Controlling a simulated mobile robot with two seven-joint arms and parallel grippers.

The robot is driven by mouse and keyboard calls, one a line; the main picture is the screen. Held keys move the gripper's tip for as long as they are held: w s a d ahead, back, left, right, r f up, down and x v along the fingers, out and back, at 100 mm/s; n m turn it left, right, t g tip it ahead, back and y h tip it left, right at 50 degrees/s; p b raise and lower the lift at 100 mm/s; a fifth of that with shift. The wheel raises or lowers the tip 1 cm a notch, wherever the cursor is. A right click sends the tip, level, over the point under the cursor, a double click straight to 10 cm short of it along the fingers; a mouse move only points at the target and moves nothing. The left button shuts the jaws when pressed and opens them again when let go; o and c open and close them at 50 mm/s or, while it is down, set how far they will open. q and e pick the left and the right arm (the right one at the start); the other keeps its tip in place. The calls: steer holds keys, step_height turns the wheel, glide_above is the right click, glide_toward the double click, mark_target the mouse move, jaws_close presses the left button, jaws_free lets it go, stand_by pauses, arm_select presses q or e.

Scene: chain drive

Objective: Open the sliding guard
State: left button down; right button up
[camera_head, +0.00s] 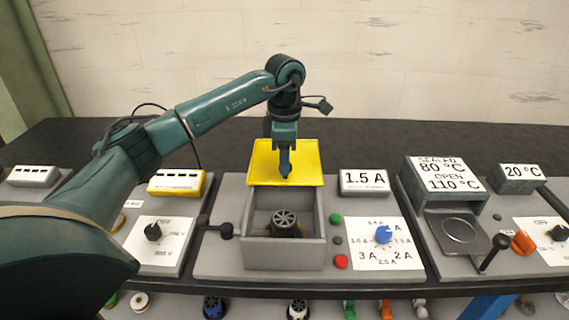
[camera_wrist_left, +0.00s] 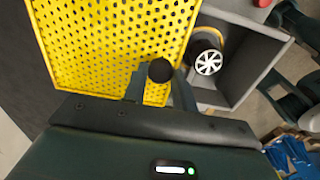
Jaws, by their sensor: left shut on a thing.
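The sliding guard (camera_head: 264,160) is a yellow perforated panel with a raised rim. It lies at the back of a grey open-topped box (camera_head: 312,254), and the front of the box is uncovered. A dark round motor with a light slotted face (camera_head: 285,220) shows inside. My left gripper (camera_head: 285,174) is over the guard, pointing down. In the left wrist view, the gripper (camera_wrist_left: 160,88) is shut on the guard's black round knob (camera_wrist_left: 160,70), and the perforated guard (camera_wrist_left: 105,45) fills the upper left. My right gripper is not in view.
A black lever (camera_head: 222,229) stands left of the box. Green and red buttons and a blue dial (camera_head: 383,234) are on its right, below a "1.5 A" display (camera_head: 364,182). A heater-like unit (camera_head: 446,190) stands farther right. The dark surface behind the panels is clear.

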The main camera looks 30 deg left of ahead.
arm_select(q)
steer(key=c, duration=1.1)
jaws_free()
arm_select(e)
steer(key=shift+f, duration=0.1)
arm_select(q)
step_height(320, 180, up, 13)
steer(key=shift+r+p, duration=0.15)
steer(key=shift+p, duration=0.15)
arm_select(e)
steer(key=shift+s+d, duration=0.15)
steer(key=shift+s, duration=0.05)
